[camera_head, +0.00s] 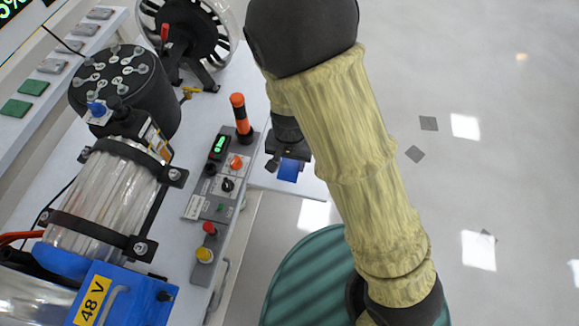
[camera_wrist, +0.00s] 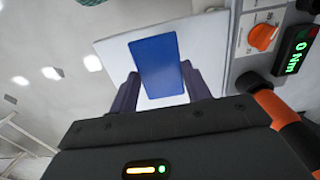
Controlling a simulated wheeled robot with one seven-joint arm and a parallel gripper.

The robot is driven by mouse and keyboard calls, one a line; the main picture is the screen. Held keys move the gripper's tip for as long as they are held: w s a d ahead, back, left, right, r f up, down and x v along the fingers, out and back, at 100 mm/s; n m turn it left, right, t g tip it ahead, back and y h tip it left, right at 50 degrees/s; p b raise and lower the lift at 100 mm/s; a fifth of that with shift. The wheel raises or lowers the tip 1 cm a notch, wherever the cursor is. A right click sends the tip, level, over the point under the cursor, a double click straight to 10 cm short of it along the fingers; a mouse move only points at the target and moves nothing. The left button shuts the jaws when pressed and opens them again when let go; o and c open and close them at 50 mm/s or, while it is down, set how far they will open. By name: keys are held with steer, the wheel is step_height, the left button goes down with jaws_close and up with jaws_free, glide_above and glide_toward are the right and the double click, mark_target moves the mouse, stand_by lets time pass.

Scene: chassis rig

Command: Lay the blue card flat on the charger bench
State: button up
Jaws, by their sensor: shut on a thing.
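The blue card (camera_head: 288,171) hangs at the tip of my gripper (camera_head: 287,153), partly covered by it in the head view. In the wrist view the blue card (camera_wrist: 156,66) sits between my two dark fingers, which are shut on it. The card is over a small white surface (camera_head: 262,175), which also shows in the wrist view (camera_wrist: 112,52); I cannot tell the gap between them. A white bench (camera_head: 55,120) with green and grey flat pieces runs along the upper left. No label shows which surface is the charger bench.
A grey control panel (camera_head: 222,175) with knobs and an orange-black handle (camera_head: 240,115) stands just left of my gripper. A motor rig (camera_head: 125,95) and a blue 48 V box (camera_head: 120,298) fill the bench at left. Open floor (camera_head: 490,170) lies to the right.

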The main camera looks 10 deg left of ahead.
step_height(320, 180, up, 2)
steer(key=shift+r, duration=0.25)
steer(key=shift+r, duration=0.1)
stand_by(0.4)
